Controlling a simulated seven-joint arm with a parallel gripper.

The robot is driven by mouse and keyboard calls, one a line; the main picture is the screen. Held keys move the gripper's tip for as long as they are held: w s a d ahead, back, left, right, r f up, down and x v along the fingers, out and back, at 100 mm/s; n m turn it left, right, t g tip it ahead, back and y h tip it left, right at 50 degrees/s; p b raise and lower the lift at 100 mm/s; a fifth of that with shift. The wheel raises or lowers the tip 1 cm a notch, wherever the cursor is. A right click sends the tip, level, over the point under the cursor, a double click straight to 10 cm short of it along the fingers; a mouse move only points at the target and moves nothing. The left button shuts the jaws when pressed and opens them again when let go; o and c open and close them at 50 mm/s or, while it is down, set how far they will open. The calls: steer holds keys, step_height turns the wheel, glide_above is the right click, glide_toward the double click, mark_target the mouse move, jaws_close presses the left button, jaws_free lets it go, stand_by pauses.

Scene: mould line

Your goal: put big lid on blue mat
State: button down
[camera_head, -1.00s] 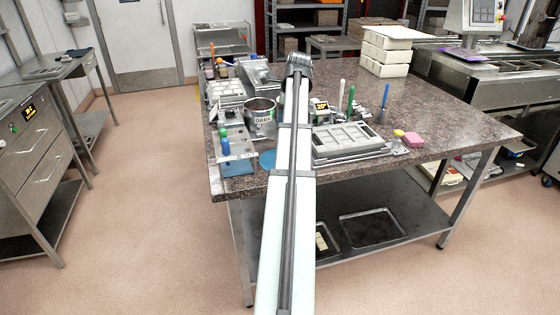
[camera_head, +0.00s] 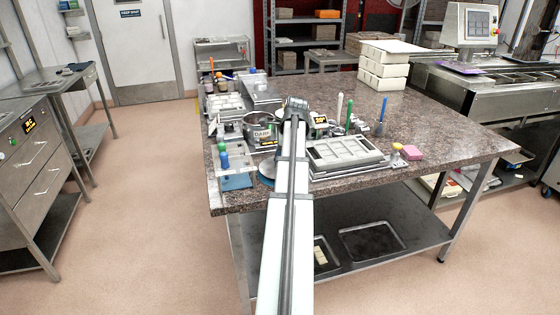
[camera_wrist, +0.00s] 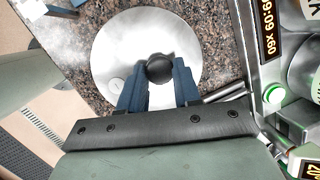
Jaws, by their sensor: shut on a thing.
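The big lid is a round silver disc (camera_wrist: 115,50) with a black knob (camera_wrist: 159,67), in the wrist view. My gripper (camera_wrist: 160,84) has its blue fingers closed around the knob. In the head view a grey edge of the lid (camera_head: 266,169) shows left of my arm, near the front of the table. I cannot tell whether the lid touches down or hovers.
A rack with blue and green knobs (camera_head: 223,156) stands on a blue base (camera_head: 237,182) just left of the lid. A steel pot marked DARK (camera_head: 258,131) is behind it. A grey mould (camera_head: 345,152) lies to the right. Bare granite (camera_head: 450,130) is free further right.

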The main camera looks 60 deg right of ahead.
steer(key=shift+f, duration=1)
steer(key=c, duration=0.8)
jaws_free()
steer(key=shift+f, duration=0.1)
steer(key=v, duration=1.2)
